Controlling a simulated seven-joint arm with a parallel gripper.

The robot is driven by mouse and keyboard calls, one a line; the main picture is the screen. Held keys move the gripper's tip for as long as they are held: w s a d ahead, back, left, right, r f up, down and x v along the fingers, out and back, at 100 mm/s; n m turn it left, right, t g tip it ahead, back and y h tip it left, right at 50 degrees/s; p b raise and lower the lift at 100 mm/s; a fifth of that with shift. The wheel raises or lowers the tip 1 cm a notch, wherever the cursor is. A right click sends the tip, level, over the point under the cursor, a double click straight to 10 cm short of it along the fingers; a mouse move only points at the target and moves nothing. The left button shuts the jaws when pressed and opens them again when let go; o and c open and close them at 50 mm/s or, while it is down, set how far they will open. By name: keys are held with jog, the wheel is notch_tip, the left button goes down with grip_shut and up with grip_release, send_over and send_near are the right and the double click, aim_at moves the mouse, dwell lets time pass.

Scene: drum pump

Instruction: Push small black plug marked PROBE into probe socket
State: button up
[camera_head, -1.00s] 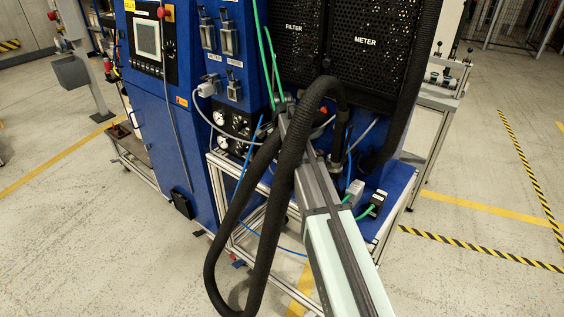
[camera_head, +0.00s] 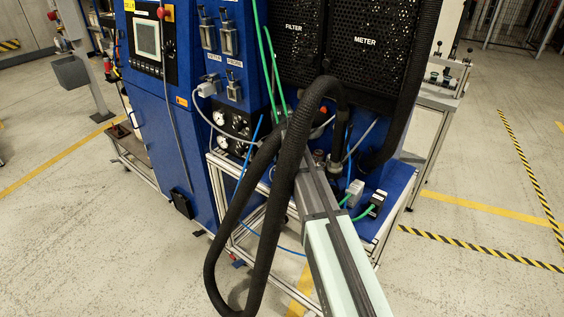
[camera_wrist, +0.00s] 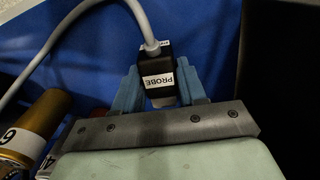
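The small black plug (camera_wrist: 153,62) has a white PROBE label, upside down in the wrist view, and a grey cable leaving its far end. My gripper (camera_wrist: 160,90) has its blue-grey fingers on both sides of the plug and appears shut on it. A grey part shows below the label between the fingers. In the head view my fingers and the plug are hidden behind the black hose.
A thick black hose (camera_head: 281,215) loops beside my arm. Grey (camera_head: 355,190) and black (camera_head: 376,203) connectors with green cables sit on the blue bench. A brass cylinder (camera_wrist: 38,122) marked 6 is left of my gripper. Gauges (camera_head: 220,118) are below the sockets.

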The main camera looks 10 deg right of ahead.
aim_at(281, 162)
jog(key=o, duration=0.4)
jog(key=shift+o, duration=0.2)
jog(key=shift+r, duration=0.1)
notch_tip(281, 162, up, 14)
jog(key=shift+s+a, duration=0.15)
jog(key=shift+s, duration=0.1)
